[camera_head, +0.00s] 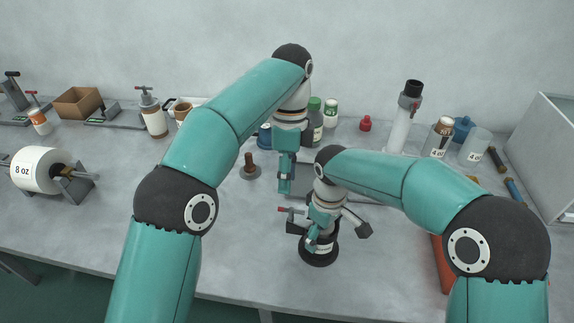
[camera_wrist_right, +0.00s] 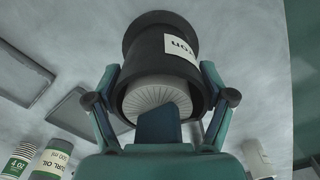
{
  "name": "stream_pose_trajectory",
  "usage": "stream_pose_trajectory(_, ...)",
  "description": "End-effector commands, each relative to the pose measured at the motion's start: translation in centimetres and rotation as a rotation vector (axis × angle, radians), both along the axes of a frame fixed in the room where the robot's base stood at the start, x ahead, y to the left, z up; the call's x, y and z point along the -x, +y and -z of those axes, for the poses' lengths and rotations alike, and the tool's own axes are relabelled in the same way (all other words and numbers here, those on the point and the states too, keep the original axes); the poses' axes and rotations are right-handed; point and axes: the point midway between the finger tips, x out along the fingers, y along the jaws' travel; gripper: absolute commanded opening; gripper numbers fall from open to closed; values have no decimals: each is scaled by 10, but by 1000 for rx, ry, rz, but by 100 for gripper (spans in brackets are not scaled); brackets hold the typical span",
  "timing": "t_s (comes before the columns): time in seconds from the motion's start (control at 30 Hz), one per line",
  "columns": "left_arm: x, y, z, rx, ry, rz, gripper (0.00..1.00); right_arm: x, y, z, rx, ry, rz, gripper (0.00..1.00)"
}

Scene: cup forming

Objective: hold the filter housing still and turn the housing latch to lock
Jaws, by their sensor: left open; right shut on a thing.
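The filter housing (camera_head: 320,256) is a black cup-like cylinder with a white label, standing on the table near its front middle. In the right wrist view the housing (camera_wrist_right: 150,55) shows a pale pleated filter (camera_wrist_right: 158,94) in its open end. My right gripper (camera_head: 318,232) is shut on the housing from above; its fingers (camera_wrist_right: 160,88) lie on opposite sides of the rim. A small red-tipped lever (camera_head: 284,209) shows left of the housing; I cannot tell whether it is the latch. My left gripper (camera_head: 285,188) is open and empty, above and behind the housing, apart from it.
A brown peg on a round base (camera_head: 250,168) stands left of my left gripper. Several bottles and a red-capped item (camera_head: 365,123) stand behind. A white 8 oz roll (camera_head: 38,170) is at far left. An orange-red object (camera_head: 439,262) lies at right. The front-left table is clear.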

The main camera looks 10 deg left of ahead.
Motion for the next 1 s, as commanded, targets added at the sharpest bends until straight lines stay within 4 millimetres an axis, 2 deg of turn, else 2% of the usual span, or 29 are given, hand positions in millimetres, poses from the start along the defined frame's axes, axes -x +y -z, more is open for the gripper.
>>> stream_pose_trajectory(0.3, -5, -1, -21, 0, 0, 1, 41, 0, 0, 0, 1, 1, 1, 25)
stream_pose_trajectory(0.8, -4, 0, -24, 0, 2, 1, 41, 0, 0, 0, 1, 1, 1, 25)
stream_pose_trajectory(0.83, -4, 0, -24, 0, 2, 1, 41, 0, 0, 0, 0, 0, 1, 85)
stream_pose_trajectory(0.93, -4, 0, -24, 0, 1, 1, 41, 0, 0, 0, 0, 0, 1, 100)
stream_pose_trajectory(1.0, -4, 0, -24, 0, 1, 1, 41, 0, 0, 0, 0, 0, 0, 100)
